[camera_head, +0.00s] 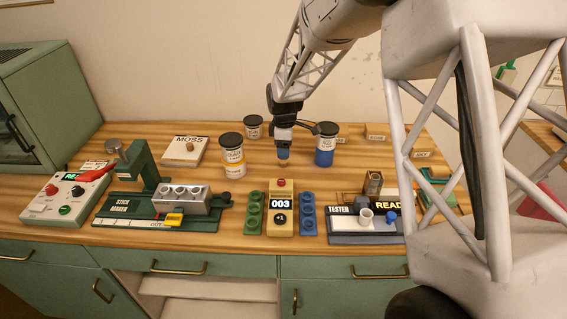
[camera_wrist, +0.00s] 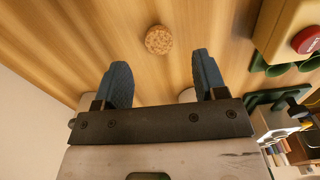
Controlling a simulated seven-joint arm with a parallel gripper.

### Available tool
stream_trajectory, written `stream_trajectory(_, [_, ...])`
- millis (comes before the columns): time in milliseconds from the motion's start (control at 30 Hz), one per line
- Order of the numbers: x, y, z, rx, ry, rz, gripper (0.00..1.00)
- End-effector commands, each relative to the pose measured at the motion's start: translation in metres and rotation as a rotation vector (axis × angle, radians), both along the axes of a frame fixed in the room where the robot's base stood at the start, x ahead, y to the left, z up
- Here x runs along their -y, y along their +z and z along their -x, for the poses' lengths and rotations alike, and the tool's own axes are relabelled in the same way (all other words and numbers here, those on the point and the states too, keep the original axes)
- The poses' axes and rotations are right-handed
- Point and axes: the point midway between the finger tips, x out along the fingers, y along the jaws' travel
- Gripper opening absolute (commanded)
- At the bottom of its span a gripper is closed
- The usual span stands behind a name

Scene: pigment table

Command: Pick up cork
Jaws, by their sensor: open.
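The cork (camera_wrist: 158,40) is a round, speckled brown piece on the wooden table in the wrist view. It lies just beyond my gripper's fingertips, roughly centred between them, with nothing touching it. My gripper (camera_wrist: 161,62) is open, its two blue fingers apart and no object held. I cannot make out the cork on the table there.
A counter with a red button (camera_head: 281,205) stands in front, flanked by green and blue holders. A MOSS box (camera_head: 185,152) lies to the left.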

Motion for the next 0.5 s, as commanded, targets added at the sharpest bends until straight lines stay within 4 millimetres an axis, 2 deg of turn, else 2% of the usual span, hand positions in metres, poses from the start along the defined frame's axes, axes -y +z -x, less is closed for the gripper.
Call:
stream_trajectory(367, [-0.0001,-0.0026,0.0,0.0,0.0,0.0,0.65])
stream_trajectory(500, [-0.0005,-0.0101,-0.0003,-0.001,0.0,0.0,0.65])
